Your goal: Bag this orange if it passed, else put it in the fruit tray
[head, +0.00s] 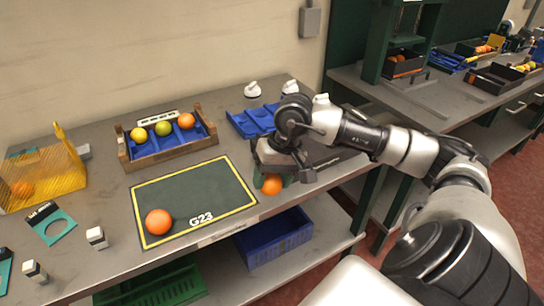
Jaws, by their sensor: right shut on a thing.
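My right gripper (276,176) points down to the right of the mat and is shut on an orange (272,185). The gripper hides the top of this orange, and a dark green surface shows beside it. Another orange (158,222) lies on the front left of the dark green mat (200,192), which has a yellow border and the marking G23. A yellow mesh bag (62,172) stands at the far left with an orange-coloured fruit inside. A wooden fruit tray (168,156) with a blue insert holds a yellow, a green and an orange fruit. My left gripper is out of view.
A teal plate with a round hole (50,222) and small white-topped blocks (97,238) lie at left. A blue tray (248,124) is behind my right gripper. A blue bin (270,240) sits on the shelf below. The mat's middle is clear.

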